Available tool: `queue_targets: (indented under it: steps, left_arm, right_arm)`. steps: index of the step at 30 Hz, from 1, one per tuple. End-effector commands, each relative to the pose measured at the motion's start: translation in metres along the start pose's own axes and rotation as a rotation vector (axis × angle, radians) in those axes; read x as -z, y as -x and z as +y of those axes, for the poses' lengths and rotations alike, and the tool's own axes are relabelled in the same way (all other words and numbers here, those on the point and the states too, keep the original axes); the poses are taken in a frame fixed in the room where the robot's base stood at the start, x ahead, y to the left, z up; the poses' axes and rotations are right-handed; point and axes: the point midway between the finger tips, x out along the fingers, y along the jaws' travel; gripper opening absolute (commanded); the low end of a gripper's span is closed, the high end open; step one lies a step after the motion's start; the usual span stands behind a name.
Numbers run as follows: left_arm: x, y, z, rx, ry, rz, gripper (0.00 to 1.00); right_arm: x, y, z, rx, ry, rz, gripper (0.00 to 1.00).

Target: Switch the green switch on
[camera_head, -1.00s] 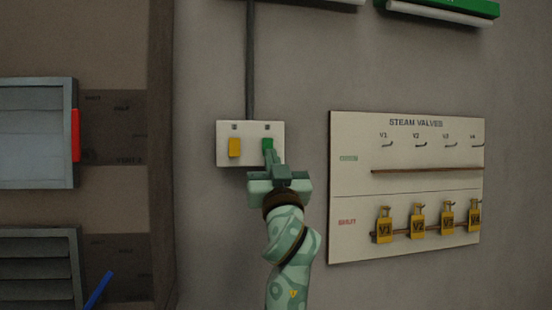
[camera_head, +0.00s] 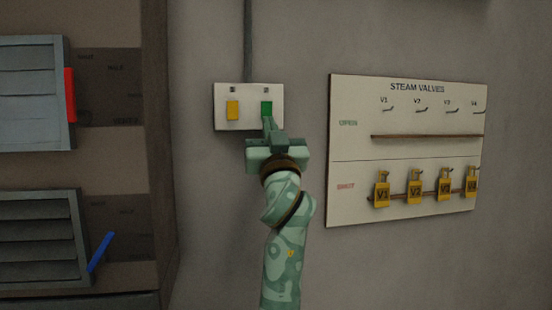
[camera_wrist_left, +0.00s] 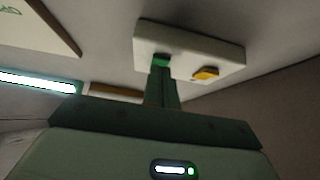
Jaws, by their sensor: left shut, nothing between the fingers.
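The green switch (camera_head: 266,108) is on the right of a pale switch plate (camera_head: 249,121) on the wall, beside a yellow switch (camera_head: 232,110). My left gripper (camera_head: 267,124) is shut and empty, its fingertips at the lower part of the green switch. In the left wrist view the fingers (camera_wrist_left: 161,72) point up to the green switch (camera_wrist_left: 161,58), with the yellow switch (camera_wrist_left: 206,74) to their right. I cannot tell whether the fingertips touch the switch or are just short of it. My right gripper is not in view.
Grey louvred panels (camera_head: 35,240) with a red handle (camera_head: 70,95) and a blue handle (camera_head: 101,251) are at the left.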

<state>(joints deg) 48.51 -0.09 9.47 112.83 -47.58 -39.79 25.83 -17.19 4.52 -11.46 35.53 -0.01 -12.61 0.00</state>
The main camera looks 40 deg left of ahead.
Motion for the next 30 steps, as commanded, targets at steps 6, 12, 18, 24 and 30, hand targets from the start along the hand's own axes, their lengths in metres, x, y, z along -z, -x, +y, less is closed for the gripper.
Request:
queue_targets:
  steps: [6, 12, 18, 24, 30]
  left_arm:
    - [-0.005, 0.049, 0.001, -0.002, 0.004, -0.002, 0.00]
    - [-0.006, 0.098, 0.001, -0.002, 0.003, -0.004, 0.00]
    - [-0.005, 0.136, 0.001, -0.001, 0.002, -0.003, 0.00]
    - [-0.003, 0.152, 0.000, -0.001, 0.000, -0.002, 0.00]
    - [-0.002, 0.154, 0.000, 0.000, -0.001, -0.001, 0.00]
  right_arm:
    - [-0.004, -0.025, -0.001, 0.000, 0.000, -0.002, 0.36]
    - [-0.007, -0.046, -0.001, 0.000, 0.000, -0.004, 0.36]
    - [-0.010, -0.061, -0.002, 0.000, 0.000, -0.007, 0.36]
    - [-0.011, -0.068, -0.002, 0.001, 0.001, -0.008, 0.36]
    - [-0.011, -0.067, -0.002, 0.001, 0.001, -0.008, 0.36]
